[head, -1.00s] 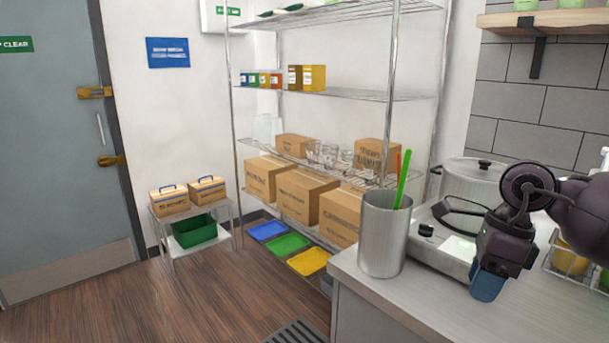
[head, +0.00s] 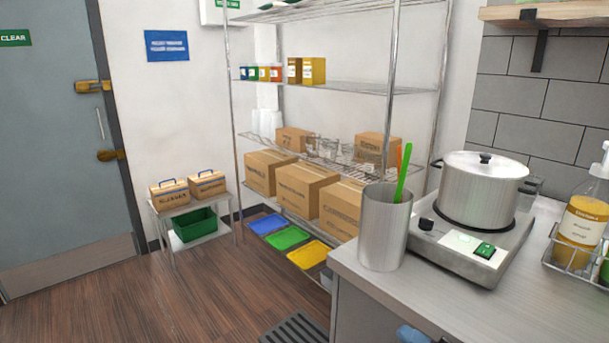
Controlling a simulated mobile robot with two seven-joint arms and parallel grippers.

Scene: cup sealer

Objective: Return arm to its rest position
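My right arm no longer shows over the counter. Only a small blue piece (head: 412,334) shows at the bottom edge of the head view, by the counter's front. It matches the blue tip of my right gripper, but the rest is cut off, so its opening is hidden. My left gripper is not in view.
The grey counter (head: 400,285) holds a steel container (head: 384,230) with green and orange sticks, a lidded pot (head: 482,190) on a hot plate (head: 460,262), and a rack (head: 570,262) with an amber bottle (head: 580,222). The counter's front is bare. Wire shelving (head: 392,100) stands behind.

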